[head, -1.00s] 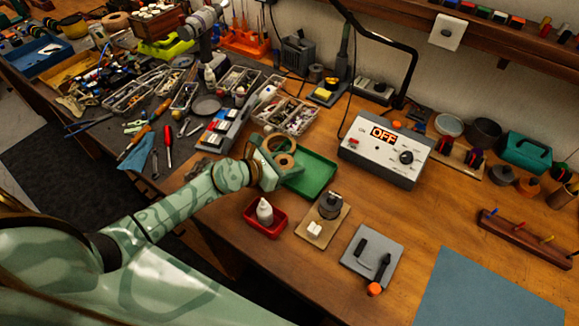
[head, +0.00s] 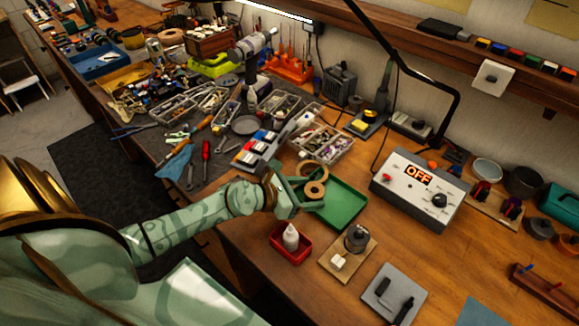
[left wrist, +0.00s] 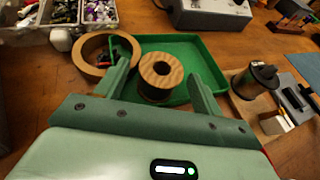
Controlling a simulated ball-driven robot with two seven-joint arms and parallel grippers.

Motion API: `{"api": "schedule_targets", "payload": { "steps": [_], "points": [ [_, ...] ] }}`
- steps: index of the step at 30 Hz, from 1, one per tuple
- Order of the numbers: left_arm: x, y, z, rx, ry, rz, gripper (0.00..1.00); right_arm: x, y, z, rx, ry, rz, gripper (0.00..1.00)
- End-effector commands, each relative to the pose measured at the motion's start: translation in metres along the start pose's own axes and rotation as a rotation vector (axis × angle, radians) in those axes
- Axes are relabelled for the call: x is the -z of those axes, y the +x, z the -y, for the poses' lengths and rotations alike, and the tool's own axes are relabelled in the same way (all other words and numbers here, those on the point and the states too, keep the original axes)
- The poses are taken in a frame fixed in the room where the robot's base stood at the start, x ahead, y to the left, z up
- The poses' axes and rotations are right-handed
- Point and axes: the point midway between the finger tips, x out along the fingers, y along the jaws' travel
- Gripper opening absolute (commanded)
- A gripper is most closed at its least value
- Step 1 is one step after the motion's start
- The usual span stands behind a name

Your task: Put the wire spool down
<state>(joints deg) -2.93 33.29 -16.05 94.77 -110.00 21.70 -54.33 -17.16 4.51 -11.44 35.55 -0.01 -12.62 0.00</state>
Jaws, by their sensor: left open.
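The wire spool, a tan wooden spool (head: 313,188) with a dark centre hole, rests at the left end of the green tray (head: 337,212). In the left wrist view the spool (left wrist: 152,92) stands between the two green fingers of my left gripper (left wrist: 160,82), with a gap visible on each side. My left gripper (head: 311,192) is open in the head view, with its fingers reaching toward the spool from the left. The tray's rim (left wrist: 195,40) lies behind the spool. My right gripper is out of view.
A tan ring (left wrist: 88,50) stands close beside the left finger. A red tray with a white bottle (head: 291,236) and a board with a dark spool (head: 356,240) are in front. The power unit (head: 415,190) is to the right. The tray's right part is empty.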

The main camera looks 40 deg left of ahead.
Motion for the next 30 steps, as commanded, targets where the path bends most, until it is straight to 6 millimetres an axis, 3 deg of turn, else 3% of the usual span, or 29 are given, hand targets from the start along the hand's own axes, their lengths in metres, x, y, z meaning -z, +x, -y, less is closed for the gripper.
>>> {"api": "schedule_targets", "payload": {
  "steps": [6,12,30],
  "points": [
    [0.001,-0.051,0.001,0.001,0.001,-0.003,0.68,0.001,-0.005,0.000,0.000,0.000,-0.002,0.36],
    [0.001,-0.075,0.001,0.001,-0.001,-0.001,0.68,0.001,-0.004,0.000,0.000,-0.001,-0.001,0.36],
    [0.000,-0.078,0.000,0.000,-0.001,0.000,0.68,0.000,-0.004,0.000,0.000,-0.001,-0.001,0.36]
  ]
}}
